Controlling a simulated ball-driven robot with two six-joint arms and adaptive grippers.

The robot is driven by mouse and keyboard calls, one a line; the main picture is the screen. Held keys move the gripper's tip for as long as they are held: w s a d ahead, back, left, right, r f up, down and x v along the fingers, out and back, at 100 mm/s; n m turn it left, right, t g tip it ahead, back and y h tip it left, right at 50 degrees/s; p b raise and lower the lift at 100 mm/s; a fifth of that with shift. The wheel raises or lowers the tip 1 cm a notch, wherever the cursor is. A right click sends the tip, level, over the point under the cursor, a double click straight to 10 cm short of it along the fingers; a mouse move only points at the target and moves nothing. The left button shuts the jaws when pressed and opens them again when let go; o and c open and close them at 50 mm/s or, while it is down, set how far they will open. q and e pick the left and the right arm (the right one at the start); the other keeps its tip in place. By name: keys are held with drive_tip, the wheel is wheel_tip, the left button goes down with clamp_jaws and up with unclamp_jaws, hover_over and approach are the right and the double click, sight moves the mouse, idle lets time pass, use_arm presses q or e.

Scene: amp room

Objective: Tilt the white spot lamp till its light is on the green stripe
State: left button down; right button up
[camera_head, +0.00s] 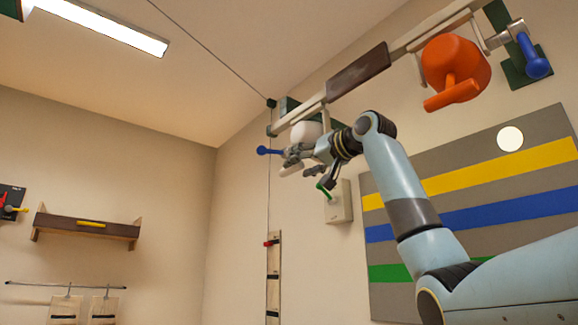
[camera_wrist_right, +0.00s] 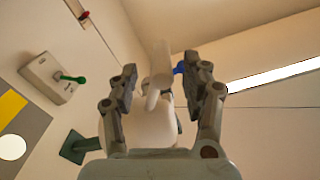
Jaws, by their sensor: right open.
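The white spot lamp (camera_head: 305,133) hangs from the rail, partly hidden by my right gripper (camera_head: 293,160). In the right wrist view the lamp's white body (camera_wrist_right: 152,128) and its pale handle (camera_wrist_right: 160,72) lie between the two spread fingers of my right gripper (camera_wrist_right: 166,82). The fingers are open and look apart from the handle. A round white light spot (camera_head: 510,139) falls on the grey part of the wall panel, above the yellow stripe. The green stripe (camera_head: 390,273) is low on the panel, partly covered by my right arm. My left gripper is out of view.
An orange lamp (camera_head: 455,68) hangs on the same rail (camera_head: 405,45), to the right. A blue knob (camera_head: 268,151) sticks out beside the white lamp. A wall box with a green lever (camera_head: 338,203) is just below my gripper. A shelf (camera_head: 88,226) is far left.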

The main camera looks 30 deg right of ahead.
sight(291, 173)
drive_tip(key=w, duration=0.2)
drive_tip(key=w+p, duration=0.1)
drive_tip(key=shift+a+r, duration=0.15)
drive_tip(key=shift+a, duration=0.1)
drive_tip(key=shift+w+d+p, duration=0.1)
drive_tip(key=shift+w+p, duration=0.2)
drive_tip(key=shift+w, duration=0.15)
drive_tip(key=shift+f, duration=0.2)
drive_tip(key=shift+c, duration=0.2)
clamp_jaws()
